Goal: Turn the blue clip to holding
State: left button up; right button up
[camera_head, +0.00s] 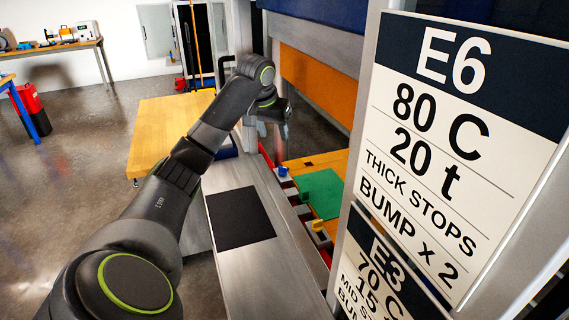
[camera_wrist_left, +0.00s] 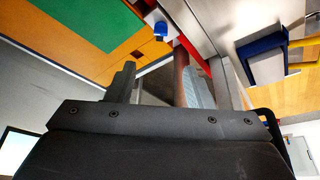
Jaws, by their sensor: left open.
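The blue clip (camera_head: 282,171) is a small block on a pale mount at the left edge of the orange board with the green panel. It also shows in the left wrist view (camera_wrist_left: 160,31), near the top middle, beyond my fingers. My left gripper (camera_head: 273,129) is open, with nothing seen between its fingers. It is above and behind the clip in the head view, apart from it. In the left wrist view the two grey fingers (camera_wrist_left: 158,84) stand wide apart. The exact turn of the clip is too small to tell. My right gripper is not in view.
A green panel (camera_head: 322,193) lies on the orange board, with a yellow clip (camera_head: 317,225) nearer me. A metal ledge with a black mat (camera_head: 238,218) runs alongside. A large E6 sign (camera_head: 465,130) stands at right. A wooden table (camera_head: 160,125) is behind my arm.

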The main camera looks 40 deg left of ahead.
aim_at(282, 173)
pick_arm(q)
jog(key=p+x, duration=0.3)
jog(key=x, duration=1.1)
jog(key=shift+w+a+f, duration=0.1)
jog(key=shift+w+f, duration=0.05)
jog(key=shift+f, duration=0.05)
jog(key=shift+x, duration=0.8)
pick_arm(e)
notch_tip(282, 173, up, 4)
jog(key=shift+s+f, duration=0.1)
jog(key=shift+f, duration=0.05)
pick_arm(q)
jog(key=c, duration=1)
jog(key=shift+p, duration=0.3)
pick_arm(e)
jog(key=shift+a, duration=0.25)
